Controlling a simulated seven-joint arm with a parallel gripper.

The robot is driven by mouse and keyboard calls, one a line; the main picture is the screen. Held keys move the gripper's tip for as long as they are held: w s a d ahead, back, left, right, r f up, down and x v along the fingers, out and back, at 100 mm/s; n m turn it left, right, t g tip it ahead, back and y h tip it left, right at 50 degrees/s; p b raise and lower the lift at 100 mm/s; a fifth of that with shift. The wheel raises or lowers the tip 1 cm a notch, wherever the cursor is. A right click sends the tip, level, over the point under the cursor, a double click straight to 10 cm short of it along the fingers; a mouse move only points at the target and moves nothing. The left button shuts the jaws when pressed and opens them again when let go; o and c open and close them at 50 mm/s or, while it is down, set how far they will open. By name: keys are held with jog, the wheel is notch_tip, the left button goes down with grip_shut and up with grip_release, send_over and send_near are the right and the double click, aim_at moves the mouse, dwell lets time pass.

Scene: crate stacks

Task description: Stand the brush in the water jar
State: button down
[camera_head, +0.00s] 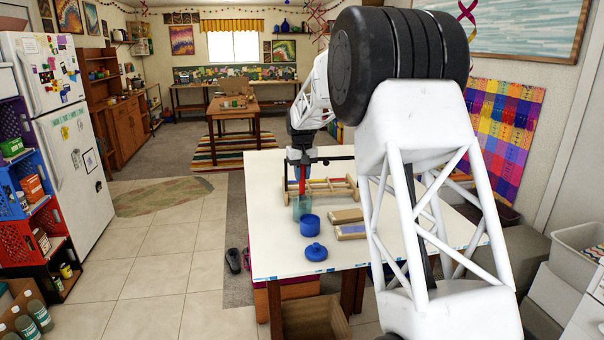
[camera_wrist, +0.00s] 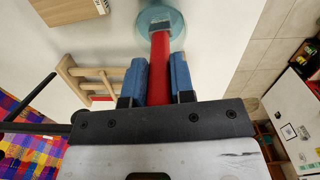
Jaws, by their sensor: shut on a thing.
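My gripper (camera_wrist: 159,85) is shut on the red brush (camera_wrist: 160,62), with one blue fingertip on each side of its handle. In the head view, the brush (camera_head: 302,181) hangs about upright below my gripper (camera_head: 300,166). The clear, teal-tinted water jar (camera_head: 302,211) stands on the white table under it. In the wrist view, the brush's dark far end overlaps the round outline of the jar (camera_wrist: 177,22). The brush's lower end meets the jar's rim in the head view; I cannot tell how far inside it is.
Bare tabletop lies left of the jar.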

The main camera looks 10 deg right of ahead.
jog(key=shift+f, duration=0.65)
jog(key=c, duration=0.9)
grip_release()
jog(key=shift+r, duration=0.15)
jog(key=shift+r, duration=4.3)
jog(key=shift+s, duration=0.1)
